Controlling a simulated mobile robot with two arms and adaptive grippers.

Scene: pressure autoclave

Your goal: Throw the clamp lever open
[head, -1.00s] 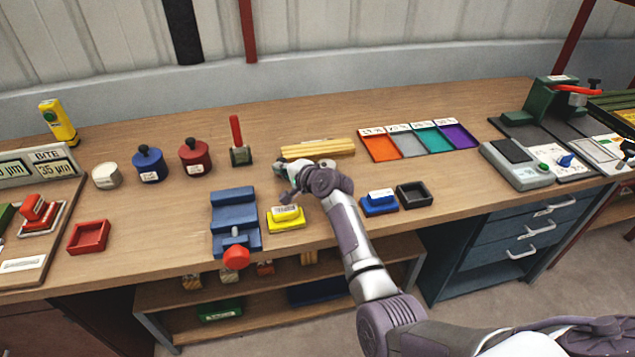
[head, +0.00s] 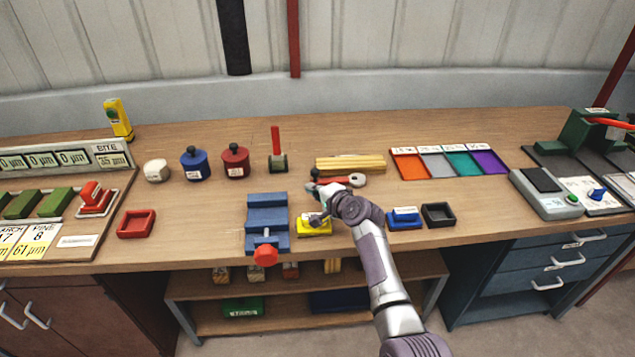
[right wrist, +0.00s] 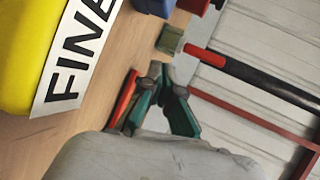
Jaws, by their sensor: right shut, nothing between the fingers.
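A red lever (head: 276,140) stands upright on a small grey-green base (head: 278,164) towards the back of the bench. It also shows in the right wrist view (right wrist: 228,66), beyond the fingers. Another red handle (head: 612,122) lies across the green machine (head: 585,132) at the far right. I cannot tell which one is the clamp lever. The fingers (right wrist: 158,78) touch neither lever. My left gripper is out of view.
A red-handled tool (head: 357,180) lies just behind my right gripper, before some yellow bars (head: 350,163). A blue vise (head: 266,218) is to the left. A blue block (head: 404,217) and a black tray (head: 438,216) are to the right. Coloured trays (head: 410,165) sit further back.

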